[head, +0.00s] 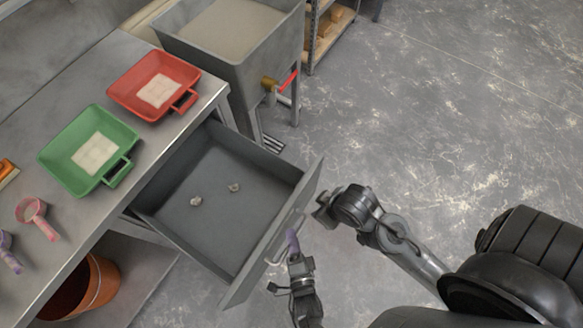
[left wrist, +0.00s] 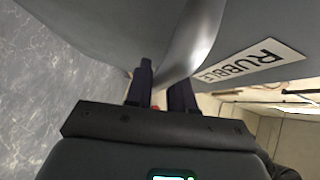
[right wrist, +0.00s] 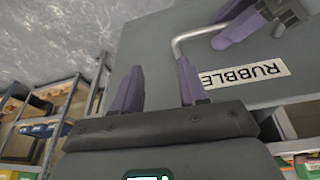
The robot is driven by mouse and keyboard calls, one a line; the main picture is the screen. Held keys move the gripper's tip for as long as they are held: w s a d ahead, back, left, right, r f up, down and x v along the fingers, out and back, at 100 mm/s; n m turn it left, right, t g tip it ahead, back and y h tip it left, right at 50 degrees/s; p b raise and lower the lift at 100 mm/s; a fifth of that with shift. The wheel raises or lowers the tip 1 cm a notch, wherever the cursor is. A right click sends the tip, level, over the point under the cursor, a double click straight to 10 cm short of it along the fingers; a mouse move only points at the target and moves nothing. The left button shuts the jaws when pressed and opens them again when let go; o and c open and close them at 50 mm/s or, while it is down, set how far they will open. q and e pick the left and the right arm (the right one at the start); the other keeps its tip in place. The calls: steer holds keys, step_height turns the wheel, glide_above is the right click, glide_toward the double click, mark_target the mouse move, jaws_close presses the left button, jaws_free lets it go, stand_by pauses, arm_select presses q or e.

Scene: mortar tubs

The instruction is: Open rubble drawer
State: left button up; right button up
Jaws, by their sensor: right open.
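The grey rubble drawer (head: 215,205) is pulled well out from under the bench, with two small stone pieces (head: 234,187) inside. Its front carries a curved metal handle (head: 273,258). The front's RUBBLE label shows in the left wrist view (left wrist: 250,62) and the right wrist view (right wrist: 245,76). My left gripper (head: 291,243) is at the handle; in the left wrist view its fingers (left wrist: 163,78) are closed around the bar. My right gripper (head: 322,210) is outside the drawer front near its far end. Its fingers (right wrist: 157,80) are apart and empty, close to the front.
A green tub (head: 70,165) and a red tub (head: 128,100) stand on the metal bench (head: 100,70), with scoops (head: 35,215) nearby. A grey basin (head: 190,35) with a red-handled valve stands beyond the drawer. An orange bucket (head: 103,280) sits below. Floor to the right is clear.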

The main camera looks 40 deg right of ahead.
arm_select(q)
steer(key=shift+o, duration=1.2)
steer(key=shift+s, duration=0.1)
steer(key=p+v, duration=0.2)
steer(key=v, duration=0.8)
steer(key=shift+s+a, duration=0.25)
steer(key=shift+s, duration=0.05)
